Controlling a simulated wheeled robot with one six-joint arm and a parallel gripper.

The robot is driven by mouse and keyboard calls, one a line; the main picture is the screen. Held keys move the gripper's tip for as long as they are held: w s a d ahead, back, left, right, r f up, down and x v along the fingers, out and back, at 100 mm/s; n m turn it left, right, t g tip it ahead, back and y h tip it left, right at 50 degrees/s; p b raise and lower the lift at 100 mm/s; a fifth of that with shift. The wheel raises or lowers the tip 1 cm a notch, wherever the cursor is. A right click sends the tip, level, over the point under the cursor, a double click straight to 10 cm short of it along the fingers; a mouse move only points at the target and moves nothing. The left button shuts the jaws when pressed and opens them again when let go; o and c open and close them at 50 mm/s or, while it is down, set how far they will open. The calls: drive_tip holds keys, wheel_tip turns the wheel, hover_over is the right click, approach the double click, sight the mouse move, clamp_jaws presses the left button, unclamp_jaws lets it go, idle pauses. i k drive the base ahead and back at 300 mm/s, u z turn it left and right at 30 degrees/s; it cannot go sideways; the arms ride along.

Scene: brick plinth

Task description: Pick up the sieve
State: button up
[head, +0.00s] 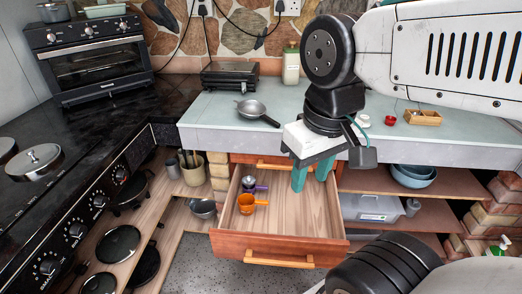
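A round grey metal bowl-shaped thing with a dark handle (253,109) lies on the pale counter, left of my arm. It may be the sieve or a small pan; its mesh cannot be made out. An orange handled cup (246,203) and a small dark-purple handled utensil (250,184) lie in the left part of the open drawer; either could also be a sieve. My gripper (310,182) has two teal fingers, spread apart and empty. It points down over the back right of the drawer, right of these utensils.
The wooden drawer (283,252) is pulled out under the counter (210,116); its right part is empty. A black stove (75,170) stands left. A dark grill (230,75) and a pale jar (291,66) stand at the back. Blue bowls (412,175) sit on the right shelf.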

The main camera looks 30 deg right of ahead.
sight(250, 109)
drive_tip(key=z, duration=1.3)
drive_tip(key=k, duration=0.7)
drive_tip(key=u, duration=0.45)
drive_tip(key=i, duration=1)
